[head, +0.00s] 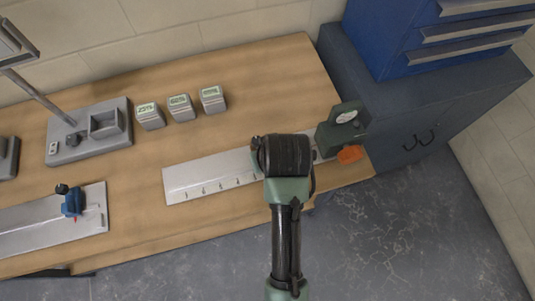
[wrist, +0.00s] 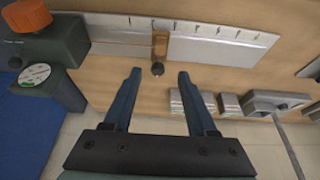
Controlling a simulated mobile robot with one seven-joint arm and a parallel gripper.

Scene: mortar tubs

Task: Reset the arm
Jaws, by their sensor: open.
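My arm reaches up from the bottom of the head view, and its dark wrist hides my gripper there. In the wrist view my gripper (wrist: 158,75) is open, with nothing between its two dark fingers. Just beyond the fingertips is a small dark knob (wrist: 157,69) beside a brown slider (wrist: 160,45) on a grey scale rail (wrist: 205,36). Whether the fingers touch anything is not clear, but I see a gap. The rail (head: 205,178) also shows in the head view, partly hidden by my wrist.
A dark green unit (head: 340,128) with an orange part (head: 350,154) stands at the rail's right end. Several items stand on the wooden bench (head: 270,75): labelled grey blocks (head: 181,108), a grey device (head: 85,135), and a second rail (head: 35,228) with a blue slider (head: 73,203). Blue drawers (head: 440,35) stand right.

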